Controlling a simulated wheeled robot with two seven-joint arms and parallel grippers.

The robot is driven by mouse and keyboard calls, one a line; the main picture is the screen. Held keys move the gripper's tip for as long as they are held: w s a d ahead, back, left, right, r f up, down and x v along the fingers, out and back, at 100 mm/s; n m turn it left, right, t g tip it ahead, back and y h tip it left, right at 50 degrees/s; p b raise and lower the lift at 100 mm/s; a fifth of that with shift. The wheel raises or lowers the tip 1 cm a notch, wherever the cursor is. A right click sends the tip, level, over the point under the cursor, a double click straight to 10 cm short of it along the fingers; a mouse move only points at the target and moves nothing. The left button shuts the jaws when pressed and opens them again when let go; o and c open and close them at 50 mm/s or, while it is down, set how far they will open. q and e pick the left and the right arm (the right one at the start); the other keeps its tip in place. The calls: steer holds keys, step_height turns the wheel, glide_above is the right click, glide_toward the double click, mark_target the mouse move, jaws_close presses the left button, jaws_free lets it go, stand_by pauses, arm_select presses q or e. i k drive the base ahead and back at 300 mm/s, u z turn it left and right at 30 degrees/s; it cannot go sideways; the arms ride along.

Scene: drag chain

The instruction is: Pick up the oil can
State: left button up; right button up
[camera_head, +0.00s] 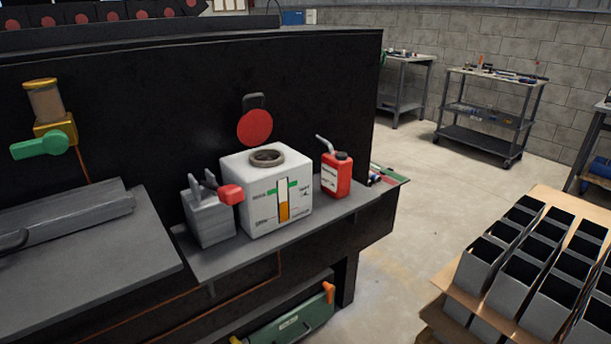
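The oil can (336,175) is a small red can with a dark cap and a grey spout that points up and to the left. It stands upright on the right end of a grey shelf (232,262) on the black machine. A white label shows on its front. Neither of my grippers is in the view.
A white reservoir box (267,192) with a round opening stands left of the can. Left of it is a grey block (208,215) with a red-ended lever (231,194). A carton of grey bins (520,262) stands at the right, with open floor (410,245) between.

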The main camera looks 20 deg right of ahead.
mark_target(336, 166)
steer(key=k, duration=0.55)
steer(key=z, duration=0.9)
steer(key=i, duration=1.55)
steer(key=u, duration=0.65)
